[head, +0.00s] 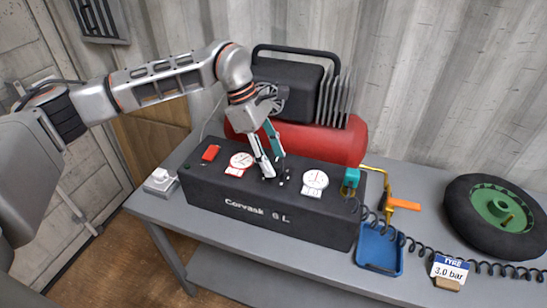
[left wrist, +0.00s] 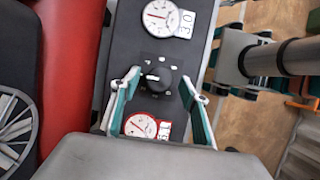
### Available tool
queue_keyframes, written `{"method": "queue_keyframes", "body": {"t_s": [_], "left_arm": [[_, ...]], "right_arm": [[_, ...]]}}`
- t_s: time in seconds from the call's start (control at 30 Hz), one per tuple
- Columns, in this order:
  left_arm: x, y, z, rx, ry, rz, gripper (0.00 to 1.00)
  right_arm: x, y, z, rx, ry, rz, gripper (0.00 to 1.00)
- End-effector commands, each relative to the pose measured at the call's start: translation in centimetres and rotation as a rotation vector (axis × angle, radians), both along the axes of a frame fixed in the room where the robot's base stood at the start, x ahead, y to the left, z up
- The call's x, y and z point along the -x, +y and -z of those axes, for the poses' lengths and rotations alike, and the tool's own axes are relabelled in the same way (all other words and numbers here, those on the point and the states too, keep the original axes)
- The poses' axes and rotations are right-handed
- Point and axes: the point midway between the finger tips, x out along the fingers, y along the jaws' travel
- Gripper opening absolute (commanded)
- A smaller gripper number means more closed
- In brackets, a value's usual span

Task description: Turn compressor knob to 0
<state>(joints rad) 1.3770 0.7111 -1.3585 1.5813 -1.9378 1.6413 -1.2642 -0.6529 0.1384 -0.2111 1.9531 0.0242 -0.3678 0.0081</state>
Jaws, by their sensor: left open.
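The compressor (head: 270,215) is a long black box with a red tank on a grey bench. Its black knob (left wrist: 158,78) shows in the left wrist view, between two gauges, with white marks around it and a pale pointer line. In the head view the gripper mostly hides the knob. My left gripper (head: 270,168) points down at the panel there. Its fingers are open, and in the left wrist view (left wrist: 161,76) the fingertips lie on either side of the knob.
A white-faced gauge (head: 315,180) and a red-marked gauge (head: 240,162) flank the knob. A red switch (head: 210,153) is at the panel's left.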

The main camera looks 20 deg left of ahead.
Motion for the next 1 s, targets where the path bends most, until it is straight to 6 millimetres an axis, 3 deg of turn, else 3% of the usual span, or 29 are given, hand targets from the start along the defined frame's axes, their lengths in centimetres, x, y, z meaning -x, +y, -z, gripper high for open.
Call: {"method": "queue_keyframes", "body": {"t_s": [0.37,0.4,0.53,0.57,1.0], "left_arm": [[-0.01,-0.33,0.79,0.000,-0.001,-0.001,0.45],[-0.01,-0.33,0.79,0.000,-0.001,-0.001,0.42],[0.00,-0.32,0.79,0.000,-0.001,-0.001,0.09],[0.00,-0.32,0.78,0.000,-0.001,-0.001,0.07],[0.09,-0.31,0.86,0.001,-0.001,-0.068,0.07]], "right_arm": [[-0.32,-0.36,-0.17,0.003,-0.004,0.006,0.39],[-0.32,-0.36,-0.17,0.003,-0.004,0.006,0.39],[-0.32,-0.36,-0.17,0.003,-0.004,0.006,0.39],[-0.32,-0.36,-0.17,0.003,-0.004,0.006,0.39],[-0.41,0.09,0.03,-0.004,-0.010,0.002,0.39]]}}
